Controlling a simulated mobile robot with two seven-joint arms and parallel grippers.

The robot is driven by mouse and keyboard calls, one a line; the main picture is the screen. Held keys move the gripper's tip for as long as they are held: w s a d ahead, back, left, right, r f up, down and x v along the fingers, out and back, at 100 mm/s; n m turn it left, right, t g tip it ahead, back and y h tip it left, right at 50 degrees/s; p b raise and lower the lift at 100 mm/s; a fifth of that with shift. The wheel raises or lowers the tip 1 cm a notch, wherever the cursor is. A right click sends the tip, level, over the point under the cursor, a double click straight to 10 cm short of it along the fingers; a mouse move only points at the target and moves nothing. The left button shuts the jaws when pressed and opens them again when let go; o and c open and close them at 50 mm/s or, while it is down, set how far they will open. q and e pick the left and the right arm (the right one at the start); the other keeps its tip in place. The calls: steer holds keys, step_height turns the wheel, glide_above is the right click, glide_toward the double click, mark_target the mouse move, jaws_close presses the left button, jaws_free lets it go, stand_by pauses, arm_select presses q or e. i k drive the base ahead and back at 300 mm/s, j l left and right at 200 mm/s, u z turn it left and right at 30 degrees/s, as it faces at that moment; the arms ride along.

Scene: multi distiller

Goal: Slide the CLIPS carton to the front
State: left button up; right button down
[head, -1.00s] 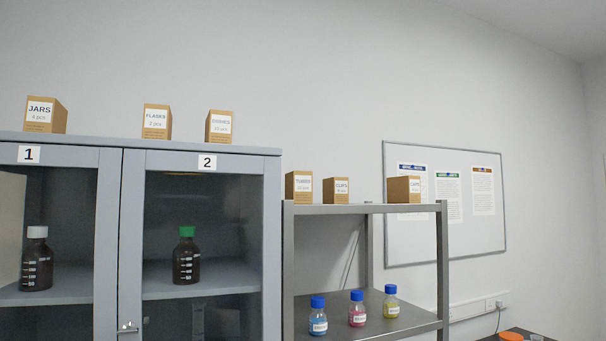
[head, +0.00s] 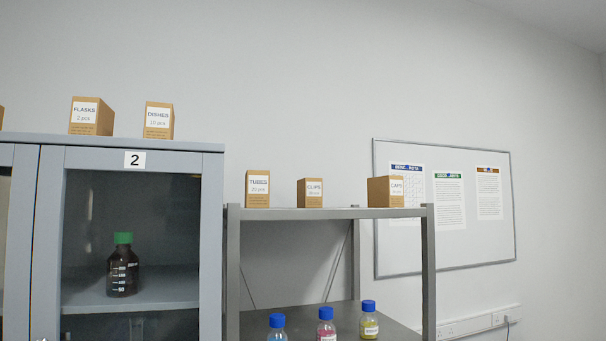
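The CLIPS carton (head: 310,193) is a small brown box with a white label. It stands upright on the top board of the grey metal shelf (head: 330,213), between the TUBES carton (head: 257,188) and the CAPS carton (head: 385,191), with gaps on both sides. Its label faces me. How far back it sits on the board is hard to tell from this low angle. Neither of my grippers shows in the head view.
A grey cabinet (head: 210,250) with glass doors stands left of the shelf, with the FLASKS (head: 91,116) and DISHES (head: 159,120) cartons on top. Several blue-capped bottles (head: 326,325) stand on the lower board. A whiteboard (head: 440,250) hangs at right.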

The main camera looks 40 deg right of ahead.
mark_target(309, 189)
steer(key=l, duration=0.55)
steer(key=k+l+u, duration=0.1)
steer(key=l, duration=0.4)
steer(key=k+l, duration=0.1)
steer(key=l, duration=0.45)
steer(key=l+u, duration=0.1)
steer(key=l, duration=0.45)
steer(key=k, duration=0.05)
